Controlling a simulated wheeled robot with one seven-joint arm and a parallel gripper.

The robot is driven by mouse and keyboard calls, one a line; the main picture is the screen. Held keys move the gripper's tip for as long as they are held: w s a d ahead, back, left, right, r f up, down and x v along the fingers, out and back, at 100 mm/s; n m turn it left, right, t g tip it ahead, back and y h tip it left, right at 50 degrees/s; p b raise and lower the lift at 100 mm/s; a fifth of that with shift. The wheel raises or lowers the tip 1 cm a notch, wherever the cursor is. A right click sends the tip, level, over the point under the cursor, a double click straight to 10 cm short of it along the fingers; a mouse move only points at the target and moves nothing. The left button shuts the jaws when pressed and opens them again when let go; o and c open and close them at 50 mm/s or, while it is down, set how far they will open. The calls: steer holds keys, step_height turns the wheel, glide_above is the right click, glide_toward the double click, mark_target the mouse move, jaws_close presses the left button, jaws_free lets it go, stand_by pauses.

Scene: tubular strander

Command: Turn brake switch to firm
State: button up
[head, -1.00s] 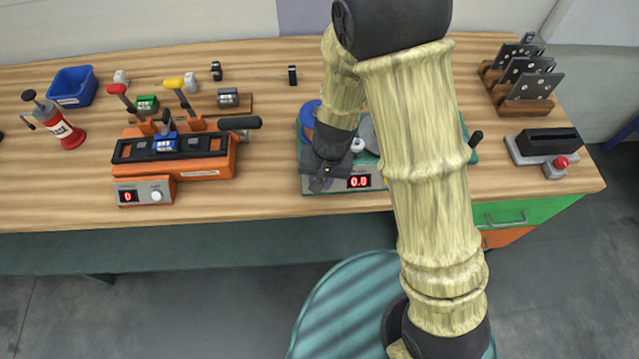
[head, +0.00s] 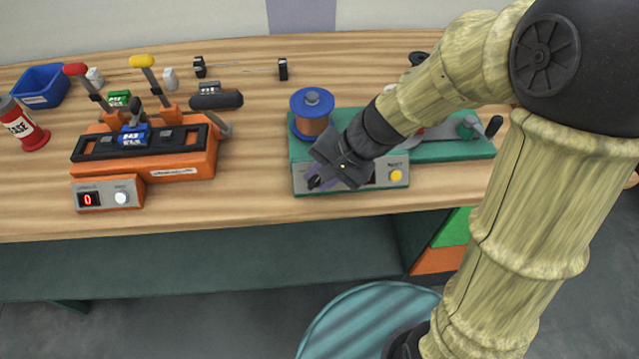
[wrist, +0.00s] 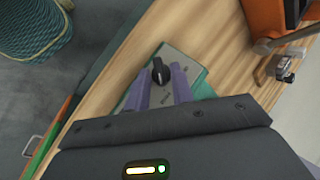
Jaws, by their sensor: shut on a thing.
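The brake switch is a black knob (wrist: 160,72) on a grey panel plate (wrist: 184,66) in the wrist view. My gripper (wrist: 162,78) has its two purple fingers on either side of the knob, shut on it. A light mark shows on the knob's end away from my palm; the lettering beside it is too small to read. In the head view my gripper (head: 318,181) is at the left end of the front panel of the green machine (head: 300,152), and the knob is hidden behind it.
The green machine carries a blue-flanged copper spool (head: 312,115) just behind my gripper, and a yellow button (head: 396,175) to its right. An orange machine (head: 180,160) with levers stands to the left. Bare wooden table (head: 250,170) lies between them.

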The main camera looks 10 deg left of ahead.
steer(key=shift+s, duration=0.1)
stand_by(0.3)
steer(key=o, duration=0.7)
steer(key=p+v, duration=0.3)
steer(key=v, duration=1.4)
steer(key=shift+d, duration=0.2)
